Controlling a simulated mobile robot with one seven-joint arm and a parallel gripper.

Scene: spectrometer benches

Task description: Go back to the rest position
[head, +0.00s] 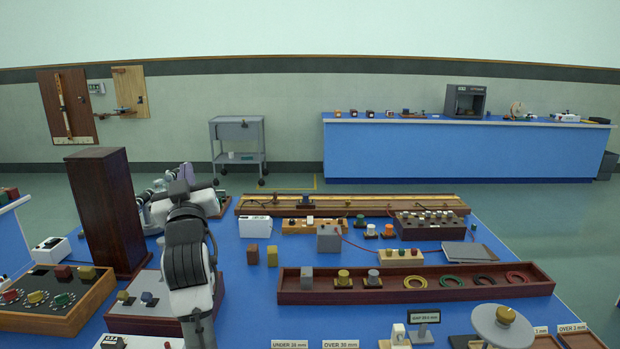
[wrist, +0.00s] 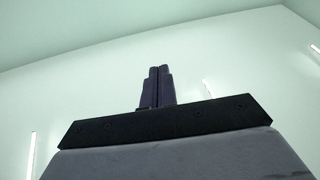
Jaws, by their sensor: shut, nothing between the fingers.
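My arm (head: 187,255) reaches up from the lower left of the head view, folded over the blue bench. In the wrist view my gripper (wrist: 158,74) points up toward the pale wall and ceiling. Its two dark fingers are together with nothing between them.
A tall dark wooden block (head: 106,212) stands close left of my arm. A long wooden tray (head: 420,292) with rings and small blocks lies to the right. A balance-like disc (head: 502,326) stands front right. A grey trolley (head: 238,146) and a far blue bench (head: 460,150) are behind.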

